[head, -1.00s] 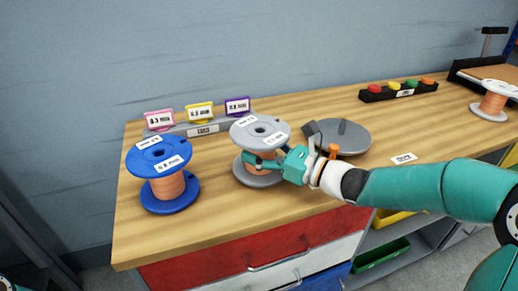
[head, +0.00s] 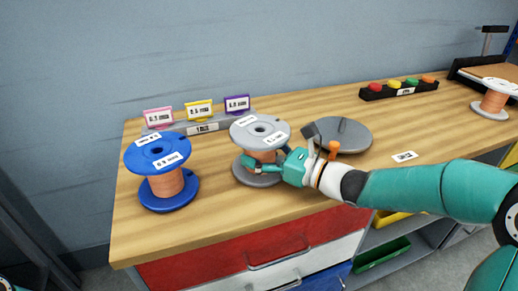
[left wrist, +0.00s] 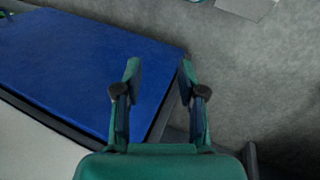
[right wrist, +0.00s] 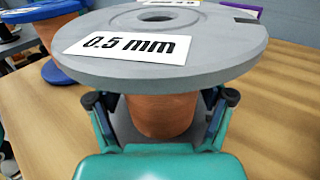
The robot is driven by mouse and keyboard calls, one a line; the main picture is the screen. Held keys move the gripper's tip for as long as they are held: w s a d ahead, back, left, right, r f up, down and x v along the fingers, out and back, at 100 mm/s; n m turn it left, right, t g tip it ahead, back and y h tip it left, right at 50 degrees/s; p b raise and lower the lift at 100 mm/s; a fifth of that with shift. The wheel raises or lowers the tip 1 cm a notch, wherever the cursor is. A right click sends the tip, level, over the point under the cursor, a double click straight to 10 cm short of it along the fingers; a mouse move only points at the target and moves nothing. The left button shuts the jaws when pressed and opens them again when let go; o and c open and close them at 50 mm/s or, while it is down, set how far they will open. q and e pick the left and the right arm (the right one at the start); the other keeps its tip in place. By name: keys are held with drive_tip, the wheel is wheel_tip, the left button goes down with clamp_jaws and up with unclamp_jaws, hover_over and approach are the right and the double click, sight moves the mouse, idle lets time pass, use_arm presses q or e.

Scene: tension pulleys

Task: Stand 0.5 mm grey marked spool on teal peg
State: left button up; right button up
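The grey spool (head: 259,131) with copper-coloured wire stands upright on the wooden bench, and its top label reads 0.5 mm in the right wrist view (right wrist: 150,68). My right gripper (head: 262,163) is at the spool's wound core, between its two flanges. In the right wrist view, its fingers (right wrist: 162,115) lie on either side of the core; the upper flange hides their tips, so I cannot tell whether they press on it. My left gripper (left wrist: 158,75) is open and empty, away from the spool. I cannot make out a teal peg in any view.
A blue spool (head: 157,150) stands left of the grey one. Behind are pink, yellow and purple signs on a grey holder (head: 200,128). A grey disc (head: 352,136) lies just right of my right gripper. A white spool (head: 494,98) stands far right.

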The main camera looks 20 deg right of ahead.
drive_tip(key=shift+o, duration=1)
drive_tip(key=shift+r, duration=0.1)
drive_tip(key=shift+s+d, duration=0.4)
drive_tip(key=shift+d, duration=0.05)
drive_tip(key=v, duration=1)
drive_tip(key=shift+s+d, duration=0.15)
drive_tip(key=shift+s, duration=0.25)
